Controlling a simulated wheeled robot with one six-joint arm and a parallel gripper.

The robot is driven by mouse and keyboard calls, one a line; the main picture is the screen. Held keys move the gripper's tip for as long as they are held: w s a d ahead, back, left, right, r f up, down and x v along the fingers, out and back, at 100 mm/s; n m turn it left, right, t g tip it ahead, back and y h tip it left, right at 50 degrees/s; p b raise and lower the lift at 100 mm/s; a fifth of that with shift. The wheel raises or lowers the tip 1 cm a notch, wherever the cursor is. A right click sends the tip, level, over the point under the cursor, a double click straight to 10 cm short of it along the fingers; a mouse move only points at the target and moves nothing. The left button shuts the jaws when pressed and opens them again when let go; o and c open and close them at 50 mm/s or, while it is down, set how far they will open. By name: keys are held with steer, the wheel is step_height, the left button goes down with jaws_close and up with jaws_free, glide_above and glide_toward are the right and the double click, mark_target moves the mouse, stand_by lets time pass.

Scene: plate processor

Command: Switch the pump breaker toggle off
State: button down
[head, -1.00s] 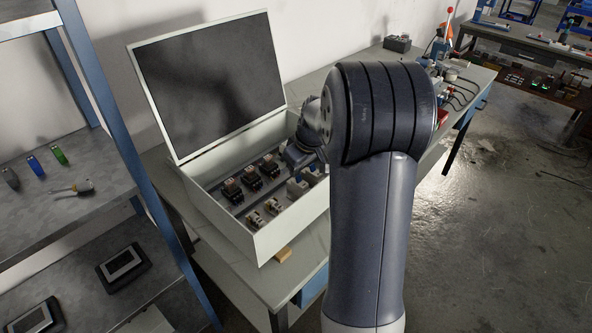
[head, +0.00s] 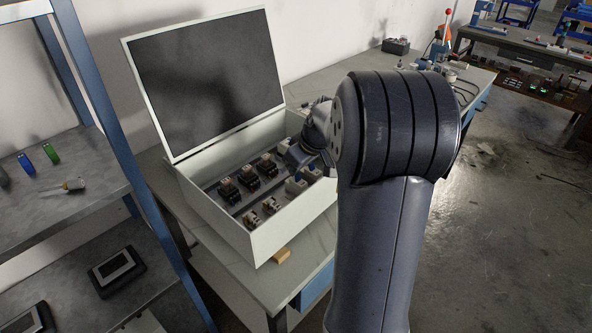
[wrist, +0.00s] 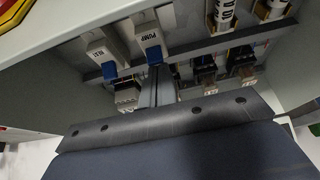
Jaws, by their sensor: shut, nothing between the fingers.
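The pump breaker (wrist: 148,33), a pale block labelled PUMP with a blue toggle (wrist: 154,54), is at the top centre of the wrist view. A similar pale breaker (wrist: 102,47) with a blue toggle is to its left; its label is hard to read. My gripper (wrist: 155,76) is shut and empty, its narrow fingers pointing up close below the pump toggle. I cannot tell whether they touch it. In the head view my wrist reaches into the right side of the open cabinet (head: 252,246), and the fingertips are hidden.
Several dark relay-like blocks (head: 248,177) and cream blocks (head: 252,219) stand in the cabinet. Its open lid (head: 205,85) rises behind. A red and yellow part (wrist: 12,12) is at the wrist view's top left. A small wooden block (head: 281,256) lies in front of the cabinet.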

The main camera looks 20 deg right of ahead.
steer(key=shift+s+d+f+t+b, duration=0.15)
steer(key=shift+t+b, duration=0.2)
steer(key=shift+b, duration=0.65)
steer(key=shift+s+t+b, duration=0.15)
steer(key=shift+t+b, duration=0.2)
steer(key=shift+b, duration=0.65)
steer(key=shift+r, duration=0.2)
steer(key=shift+r+p, duration=0.6)
steer(key=shift+r, duration=0.2)
steer(key=v, duration=1)
steer(key=shift+s+d+r, duration=0.2)
steer(key=shift+d+r, duration=0.05)
steer(key=shift+r, duration=0.05)
